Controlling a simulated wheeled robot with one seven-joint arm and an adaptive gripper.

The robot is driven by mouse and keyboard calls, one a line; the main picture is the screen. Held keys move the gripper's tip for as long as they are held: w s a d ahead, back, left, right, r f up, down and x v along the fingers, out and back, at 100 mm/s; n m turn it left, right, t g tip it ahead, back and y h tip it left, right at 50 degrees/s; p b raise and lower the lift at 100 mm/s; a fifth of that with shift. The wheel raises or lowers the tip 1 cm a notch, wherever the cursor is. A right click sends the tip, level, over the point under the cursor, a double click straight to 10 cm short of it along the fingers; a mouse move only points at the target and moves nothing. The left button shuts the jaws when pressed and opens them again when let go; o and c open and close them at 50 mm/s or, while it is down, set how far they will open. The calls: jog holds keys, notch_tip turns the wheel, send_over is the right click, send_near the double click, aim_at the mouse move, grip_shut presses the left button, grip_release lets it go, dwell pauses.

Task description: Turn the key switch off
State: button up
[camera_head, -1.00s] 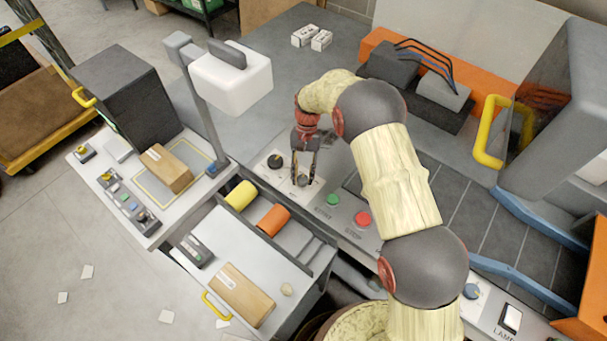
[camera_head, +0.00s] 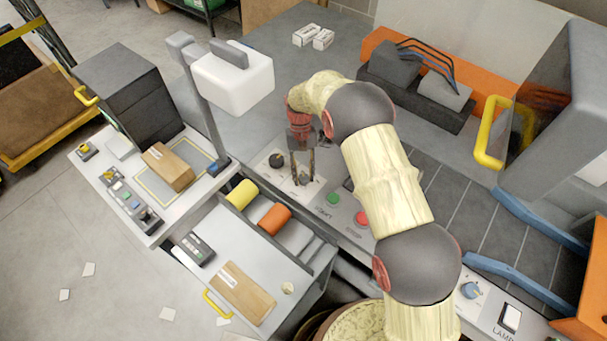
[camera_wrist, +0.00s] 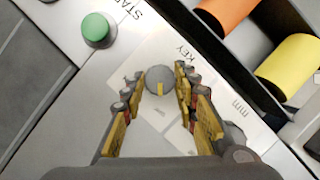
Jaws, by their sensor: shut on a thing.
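The key switch (camera_wrist: 157,78) is a small round grey knob with a yellow mark on the panel, beside the printed word KEY in the wrist view. In the wrist view, my gripper (camera_wrist: 159,77) has one finger on each side of the knob, closed against it. In the head view, my gripper (camera_head: 303,178) points down onto the light plate of the key switch, and its fingers largely hide the knob. The yellow mark on the knob runs roughly up and down in the wrist view.
A green START button (camera_head: 334,199) and a red STOP button (camera_head: 362,218) sit just right of my gripper. A black dial (camera_head: 276,160) is to its left. Yellow (camera_head: 241,195) and orange (camera_head: 275,219) rollers lie in front. A blue knob (camera_head: 470,291) is farther right.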

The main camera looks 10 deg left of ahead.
jog(key=o, duration=1.2)
jog(key=shift+c, duration=0.2)
jog(key=v, duration=1.2)
